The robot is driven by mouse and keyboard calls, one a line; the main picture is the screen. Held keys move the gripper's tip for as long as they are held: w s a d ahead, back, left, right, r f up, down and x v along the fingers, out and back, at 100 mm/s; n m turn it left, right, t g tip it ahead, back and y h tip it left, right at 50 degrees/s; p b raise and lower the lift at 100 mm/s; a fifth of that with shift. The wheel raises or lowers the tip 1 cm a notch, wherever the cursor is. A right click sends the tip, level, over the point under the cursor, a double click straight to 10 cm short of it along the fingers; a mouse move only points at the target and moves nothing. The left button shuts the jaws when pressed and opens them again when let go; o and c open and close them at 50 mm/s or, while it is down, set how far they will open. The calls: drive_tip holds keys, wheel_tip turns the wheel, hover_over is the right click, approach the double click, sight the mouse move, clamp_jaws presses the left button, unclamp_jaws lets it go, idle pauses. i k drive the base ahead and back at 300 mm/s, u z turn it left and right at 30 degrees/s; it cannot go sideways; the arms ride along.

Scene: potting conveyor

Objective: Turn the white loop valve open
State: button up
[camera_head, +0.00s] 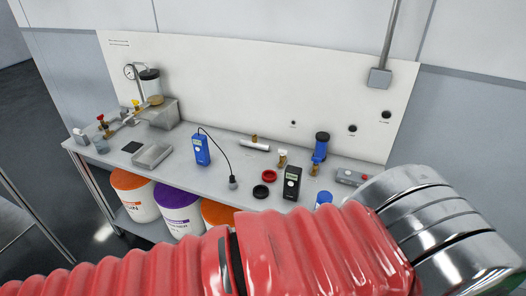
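I cannot make out a white loop valve in the head camera view. At the left end of the bench are small brass valves, one with a red handle (101,118) and one with a yellow or orange handle (136,103). A pressure gauge (129,72) stands on piping beside a clear canister with a black top (150,82). My red sleeved arm crosses the bottom of the view and hides the front right of the bench. My gripper is not in view.
The grey bench (222,178) runs along a white back panel (230,80). On it are a shallow metal tray (152,156), a blue meter (201,150), a black meter (292,183) and a red ring (256,176). Buckets, one purple-lidded (178,211), stand underneath.

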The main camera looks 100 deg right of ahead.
sight(283, 152)
drive_tip(key=u, duration=0.1)
drive_tip(key=i, duration=0.5)
drive_tip(key=z, duration=4.05)
drive_tip(key=i, duration=0.15)
drive_tip(key=z, duration=0.15)
